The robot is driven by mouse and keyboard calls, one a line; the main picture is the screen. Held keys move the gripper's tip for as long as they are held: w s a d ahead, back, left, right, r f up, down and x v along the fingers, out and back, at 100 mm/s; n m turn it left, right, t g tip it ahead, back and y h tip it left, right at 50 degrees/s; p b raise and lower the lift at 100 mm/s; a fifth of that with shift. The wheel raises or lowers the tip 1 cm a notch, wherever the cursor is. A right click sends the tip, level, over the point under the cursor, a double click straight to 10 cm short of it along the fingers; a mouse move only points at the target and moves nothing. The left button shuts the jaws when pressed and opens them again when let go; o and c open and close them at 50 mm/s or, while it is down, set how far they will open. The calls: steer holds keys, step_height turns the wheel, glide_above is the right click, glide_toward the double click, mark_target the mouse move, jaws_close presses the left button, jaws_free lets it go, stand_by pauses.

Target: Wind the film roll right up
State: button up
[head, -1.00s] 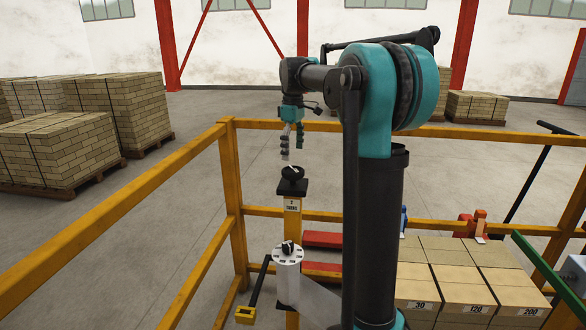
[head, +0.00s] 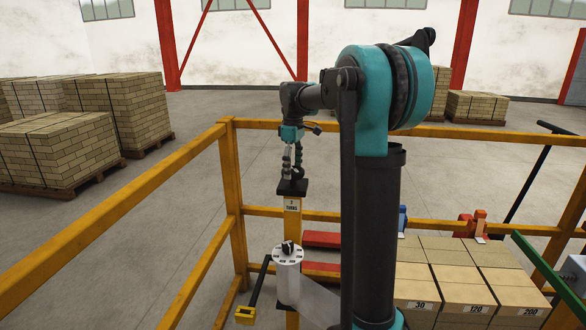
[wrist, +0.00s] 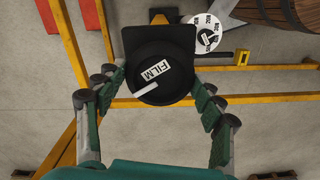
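A round black knob marked FILM (wrist: 150,75), with a white pointer line, sits on a black plate on a yellow post. In the head view the post carries a "2 TURNS" label (head: 292,204). My gripper (head: 293,172) is over the knob, pointing down. In the wrist view my gripper (wrist: 158,95) is open, with one finger on each side of the knob. I cannot tell whether either finger touches it. The white film roll (head: 287,285) stands upright lower on the post, with a sheet of clear film running right. Its marked white top (wrist: 207,33) shows in the wrist view.
A black crank arm with a yellow end (head: 246,315) is beside the roll. Yellow railings (head: 232,180) surround the post. Cartons marked 30, 120 and 200 (head: 465,280) stand at the right. Pallets of bricks (head: 55,150) are beyond the rail.

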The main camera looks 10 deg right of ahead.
steer(key=c, duration=0.5)
steer(key=shift+m, duration=0.4)
steer(key=m, duration=0.4)
steer(key=shift+m, duration=0.4)
steer(key=m, duration=1.2)
steer(key=shift+m, duration=0.4)
steer(key=m, duration=0.5)
steer(key=shift+m, duration=0.4)
steer(key=o, duration=1.1)
